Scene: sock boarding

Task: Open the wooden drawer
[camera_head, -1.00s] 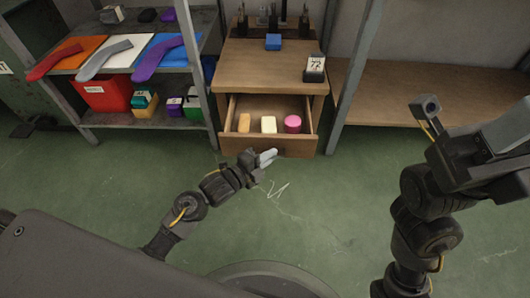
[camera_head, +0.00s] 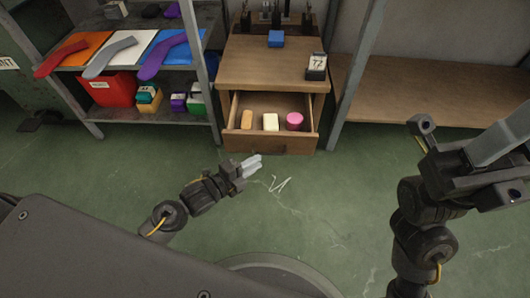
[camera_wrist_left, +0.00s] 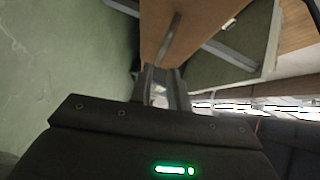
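The wooden drawer (camera_head: 262,144) stands pulled out from the wooden cabinet (camera_head: 250,68) in the head view. An orange block (camera_head: 247,119), a cream block (camera_head: 271,122) and a pink round item (camera_head: 294,121) lie inside it. My left gripper (camera_head: 254,163) is in front of and below the drawer front, apart from it. Its two pale fingers are empty, with a narrow gap between them. The fingers also show in the left wrist view (camera_wrist_left: 163,84). My right gripper (camera_head: 465,165) is at the right, far from the drawer; its fingertips are not clear.
A metal shelf (camera_head: 70,115) at the left holds coloured sheets with sock shapes, a red bin (camera_head: 108,90) and small boxes. A blue block (camera_head: 276,39) and a small number sign (camera_head: 317,65) stand on the cabinet. Green floor (camera_head: 340,190) is clear ahead.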

